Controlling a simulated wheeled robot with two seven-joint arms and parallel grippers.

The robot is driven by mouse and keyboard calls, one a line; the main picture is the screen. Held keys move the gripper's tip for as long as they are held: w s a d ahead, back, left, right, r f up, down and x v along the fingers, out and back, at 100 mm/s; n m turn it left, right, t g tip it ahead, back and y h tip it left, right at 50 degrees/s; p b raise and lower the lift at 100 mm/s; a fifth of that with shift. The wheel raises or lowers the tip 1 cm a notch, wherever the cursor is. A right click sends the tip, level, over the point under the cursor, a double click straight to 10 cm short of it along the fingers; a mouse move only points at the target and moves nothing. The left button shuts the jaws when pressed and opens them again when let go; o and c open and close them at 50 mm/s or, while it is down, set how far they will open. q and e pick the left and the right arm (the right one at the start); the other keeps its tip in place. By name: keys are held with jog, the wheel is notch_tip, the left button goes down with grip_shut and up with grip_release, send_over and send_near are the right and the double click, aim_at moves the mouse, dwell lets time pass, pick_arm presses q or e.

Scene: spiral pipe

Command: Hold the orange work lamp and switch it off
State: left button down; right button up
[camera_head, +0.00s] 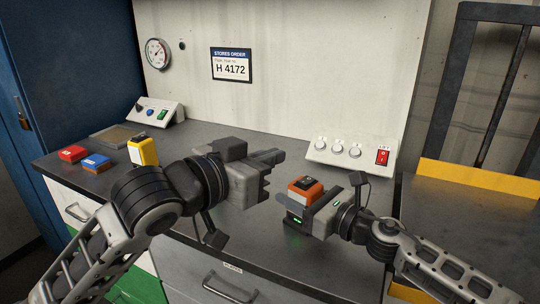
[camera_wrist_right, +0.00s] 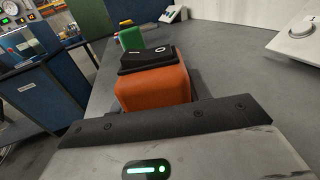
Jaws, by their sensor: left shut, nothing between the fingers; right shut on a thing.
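The orange work lamp (camera_head: 309,192) stands upright near the front right of the dark bench. It has a black rocker switch on top, which shows close up in the right wrist view (camera_wrist_right: 147,57) with an O mark at its right end. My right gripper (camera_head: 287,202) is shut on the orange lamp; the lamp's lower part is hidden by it. In the right wrist view the lamp body (camera_wrist_right: 155,90) rises behind the gripper's dark edge. My left gripper (camera_head: 275,174) is shut and empty, above and left of the lamp, apart from it.
A yellow lamp-like box (camera_head: 143,151), a blue block (camera_head: 96,163) and a red block (camera_head: 73,154) stand at the bench's left. A knob panel (camera_head: 345,153) with a red switch (camera_head: 382,157) stands behind right; a smaller switch panel (camera_head: 157,111) stands back left.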

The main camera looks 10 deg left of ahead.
jog(key=o, duration=1.3)
